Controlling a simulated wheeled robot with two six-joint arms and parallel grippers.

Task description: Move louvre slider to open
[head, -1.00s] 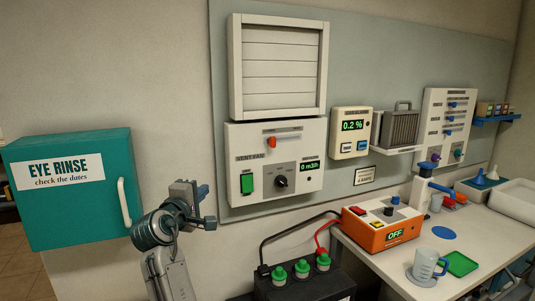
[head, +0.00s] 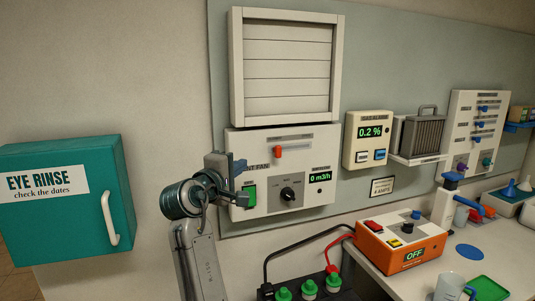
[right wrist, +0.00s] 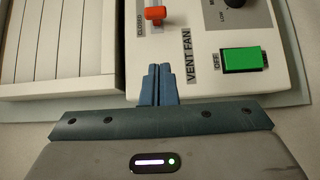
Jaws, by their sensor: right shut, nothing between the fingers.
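The louvre slider (head: 278,152) is an orange-red knob on the upper part of the white vent fan panel (head: 262,219). In the right wrist view the knob (right wrist: 155,13) sits beside the word CLOSED. The louvre (head: 287,68) above the panel has its pale slats lying flat and shut. My right gripper (head: 238,167) is at the panel's left side, below and left of the knob. In the right wrist view its blue fingers (right wrist: 158,80) are together and empty, pointing towards the knob with a gap between. My left gripper is not in view.
The panel also carries a green switch (head: 249,196), a black dial (head: 288,194) and a display reading 0 m3/h (head: 320,178). A teal eye rinse cabinet (head: 60,225) is at the left. A gas alarm (head: 368,140) is at the right. An orange charger (head: 400,243) stands on the bench.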

